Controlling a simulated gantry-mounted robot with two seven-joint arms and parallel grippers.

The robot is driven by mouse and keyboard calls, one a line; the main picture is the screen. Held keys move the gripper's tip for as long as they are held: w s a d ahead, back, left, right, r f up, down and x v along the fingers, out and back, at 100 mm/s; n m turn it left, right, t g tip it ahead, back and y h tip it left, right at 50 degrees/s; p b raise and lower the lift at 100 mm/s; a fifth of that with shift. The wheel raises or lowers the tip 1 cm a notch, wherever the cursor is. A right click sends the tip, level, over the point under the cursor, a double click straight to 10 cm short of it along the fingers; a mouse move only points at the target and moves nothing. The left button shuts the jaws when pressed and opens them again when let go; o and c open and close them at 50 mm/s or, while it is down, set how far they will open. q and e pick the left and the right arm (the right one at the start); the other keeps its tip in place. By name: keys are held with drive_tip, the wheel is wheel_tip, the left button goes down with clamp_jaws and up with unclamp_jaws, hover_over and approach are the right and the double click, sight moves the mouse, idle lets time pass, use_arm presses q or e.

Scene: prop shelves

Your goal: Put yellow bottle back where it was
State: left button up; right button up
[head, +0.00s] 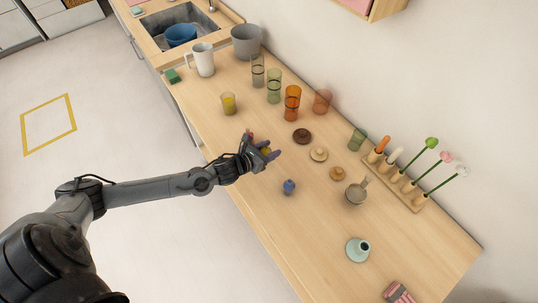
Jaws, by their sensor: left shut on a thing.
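My left gripper (264,146) is over the front-left part of the wooden counter, shut on the yellow bottle (265,150). Only a small yellowish patch of the bottle shows between the fingers; the gripper hides the rest. I cannot tell whether the bottle touches the counter. A small blue bottle (289,187) stands just in front and to the right of the gripper. My right gripper is not in view.
A wooden rack (418,203) with flowers runs along the wall. The counter (300,235) is bare near its front edge.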

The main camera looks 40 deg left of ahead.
use_arm(q)
drive_tip(key=shift+f, duration=1.85)
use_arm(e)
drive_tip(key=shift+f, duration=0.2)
use_arm(q)
drive_tip(key=shift+f+b, duration=0.2)
drive_tip(key=shift+b, duration=0.1)
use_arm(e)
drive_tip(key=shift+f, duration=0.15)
use_arm(q)
drive_tip(key=o, duration=1.1)
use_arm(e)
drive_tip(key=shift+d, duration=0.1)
use_arm(q)
drive_tip(key=shift+r, duration=0.1)
